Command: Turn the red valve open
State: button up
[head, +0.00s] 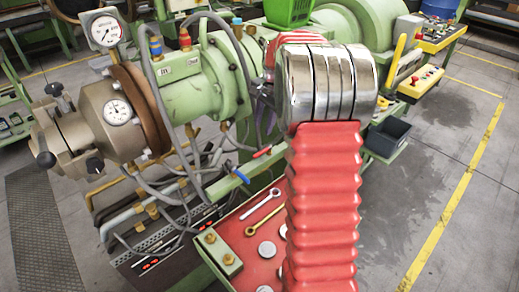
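A small red lever handle (262,152), which looks like the red valve, sits low beside the green extruder, just left of my arm's red sleeve. Its body and exact turn position are too small to tell. My gripper (264,108) shows only in part as dark pieces left of my arm's chrome joint, in front of the extruder's green body. It appears above the red handle and apart from it in the picture. The chrome joint hides most of the gripper, so its opening does not show.
The green extruder (190,88) with gauges and hoses fills the left and middle. A blue lever (241,177) is near the red one. A red work surface (247,232) with wrenches and round pieces lies below. Clear floor (455,150) is at right.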

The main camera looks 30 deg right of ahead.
aim_at(260, 152)
jog(key=shift+w+d+f, duration=0.15)
jog(key=shift+d+f, duration=0.25)
jog(key=shift+d, duration=0.2)
jog(key=w+f, duration=0.1)
jog(key=f, duration=0.8)
jog(key=w+f, duration=0.1)
jog(key=f, duration=0.3)
jog(key=shift+w+a+f, duration=0.2)
jog(key=shift+w+f, duration=0.1)
jog(key=shift+w, duration=0.05)
jog(key=shift+c, duration=0.5)
grip_shut()
